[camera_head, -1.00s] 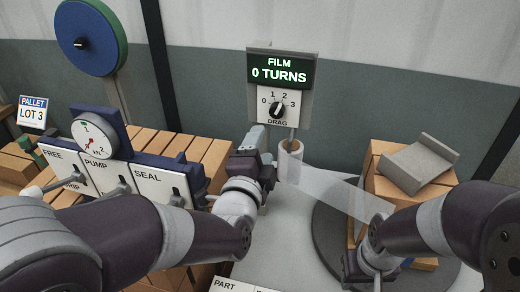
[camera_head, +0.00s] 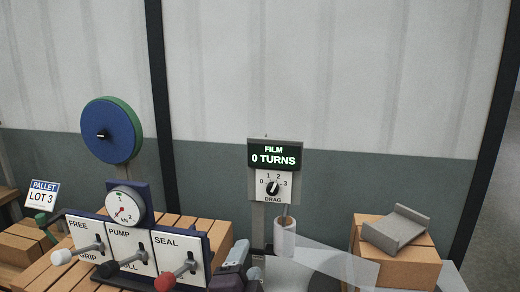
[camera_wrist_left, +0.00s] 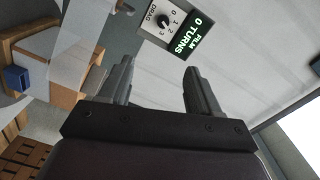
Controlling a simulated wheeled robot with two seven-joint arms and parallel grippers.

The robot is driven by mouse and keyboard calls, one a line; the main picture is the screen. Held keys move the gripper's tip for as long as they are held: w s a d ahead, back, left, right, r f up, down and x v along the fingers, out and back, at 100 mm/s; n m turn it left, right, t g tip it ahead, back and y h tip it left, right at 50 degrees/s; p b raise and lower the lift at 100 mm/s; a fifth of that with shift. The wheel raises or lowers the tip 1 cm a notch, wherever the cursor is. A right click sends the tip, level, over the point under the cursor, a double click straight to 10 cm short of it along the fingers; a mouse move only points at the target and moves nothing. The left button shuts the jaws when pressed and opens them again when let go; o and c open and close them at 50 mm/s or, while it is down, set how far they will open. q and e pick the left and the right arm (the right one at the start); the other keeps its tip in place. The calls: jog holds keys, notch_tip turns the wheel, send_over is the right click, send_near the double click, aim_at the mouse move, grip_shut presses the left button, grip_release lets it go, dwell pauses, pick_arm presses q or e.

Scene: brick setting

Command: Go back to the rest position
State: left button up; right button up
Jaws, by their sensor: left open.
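My left gripper (camera_wrist_left: 159,68) is open in the left wrist view, with nothing between its two dark fingers. In the head view only a grey part of it (camera_head: 237,256) shows at the bottom edge, left of the film roll (camera_head: 285,237). The film sign (camera_head: 274,156) reads 0 TURNS, with a drag dial (camera_head: 272,188) below it; the sign also shows in the left wrist view (camera_wrist_left: 186,33), beyond the fingers. My right gripper is not in view.
A panel (camera_head: 130,245) with several levers and a gauge (camera_head: 125,206) stands at left. A film band (camera_head: 330,262) runs right from the roll towards stacked tan blocks (camera_head: 412,267) with a grey channel piece (camera_head: 395,230) on top. Open space lies above.

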pick_arm(q)
jog(key=s+f+n+g, duration=0.5)
jog(key=f+n+g, duration=0.25)
jog(key=f, duration=0.45)
jog(key=s+a+f+n+g+y+p, duration=0.3)
jog(key=s+a+n+g, duration=0.5)
jog(key=a, duration=0.7)
jog(key=s+f, duration=0.1)
jog(key=s, duration=0.1)
jog(key=shift+s+a+f+n+y, duration=0.25)
jog(key=shift+s+f+n+y, duration=0.05)
jog(key=shift+n+y, duration=0.1)
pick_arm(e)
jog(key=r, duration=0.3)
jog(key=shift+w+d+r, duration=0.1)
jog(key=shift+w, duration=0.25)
pick_arm(q)
jog(key=shift+g, duration=0.25)
